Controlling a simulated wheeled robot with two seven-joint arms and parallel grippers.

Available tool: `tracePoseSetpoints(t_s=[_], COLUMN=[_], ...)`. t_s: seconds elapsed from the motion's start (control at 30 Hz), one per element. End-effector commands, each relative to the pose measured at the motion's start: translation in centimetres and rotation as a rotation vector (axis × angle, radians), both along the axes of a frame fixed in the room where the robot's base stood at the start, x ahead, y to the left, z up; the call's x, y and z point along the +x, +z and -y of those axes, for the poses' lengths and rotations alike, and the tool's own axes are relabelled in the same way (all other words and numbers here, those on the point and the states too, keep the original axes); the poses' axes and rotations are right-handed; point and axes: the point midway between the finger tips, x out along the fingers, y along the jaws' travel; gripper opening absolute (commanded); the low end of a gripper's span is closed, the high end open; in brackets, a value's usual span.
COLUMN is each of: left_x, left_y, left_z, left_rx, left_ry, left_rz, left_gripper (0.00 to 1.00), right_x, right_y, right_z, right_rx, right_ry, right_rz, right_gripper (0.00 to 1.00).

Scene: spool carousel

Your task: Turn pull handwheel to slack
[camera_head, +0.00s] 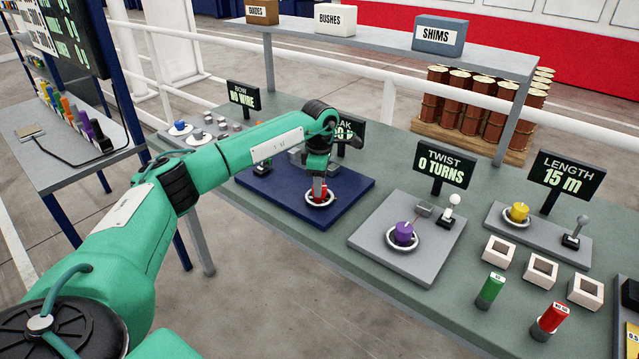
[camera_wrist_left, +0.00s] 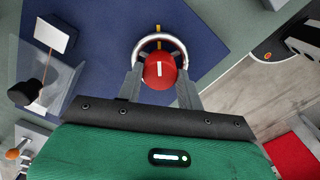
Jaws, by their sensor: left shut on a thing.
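The handwheel is a white ring (camera_head: 313,203) with a red hub knob (camera_head: 323,192), on a dark blue plate (camera_head: 268,202). My left gripper (camera_head: 319,186) reaches down onto it from above and is shut on the red knob. In the left wrist view the red knob (camera_wrist_left: 159,71) sits between the two fingers, with a white line on its top. The ring (camera_wrist_left: 181,45) shows around and beyond it, and yellow marks lie near its far side. A sign (camera_head: 350,131) behind is partly hidden by my arm. My right gripper is not in view.
A grey plate (camera_head: 373,243) with a purple knob (camera_head: 404,233) and lever stands right, under a "TWIST 0 TURNS" sign (camera_head: 444,166). Farther right is a yellow knob (camera_head: 519,211) by the "LENGTH 15 m" sign (camera_head: 566,181). White square holders and green and red cylinders stand at the front right.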

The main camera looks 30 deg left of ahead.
Motion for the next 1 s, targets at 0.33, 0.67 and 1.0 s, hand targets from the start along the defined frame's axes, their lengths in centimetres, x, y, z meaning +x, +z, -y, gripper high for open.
tracePoseSetpoints(t_s=[0.33, 0.67, 1.0], left_x=[0.04, 0.03, 0.02], left_y=[0.11, 0.11, 0.11], left_z=[-0.08, -0.09, -0.08], left_rx=[0.001, 0.001, 0.001], left_ry=[0.328, 0.618, 0.807], left_rz=[0.003, 0.002, 0.002], left_gripper=[0.14, 0.14, 0.14], right_x=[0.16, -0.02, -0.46], right_y=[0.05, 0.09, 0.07], right_z=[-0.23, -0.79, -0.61], right_rx=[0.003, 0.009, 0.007], right_ry=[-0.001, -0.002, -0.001], right_rz=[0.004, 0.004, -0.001], right_gripper=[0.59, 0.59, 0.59])
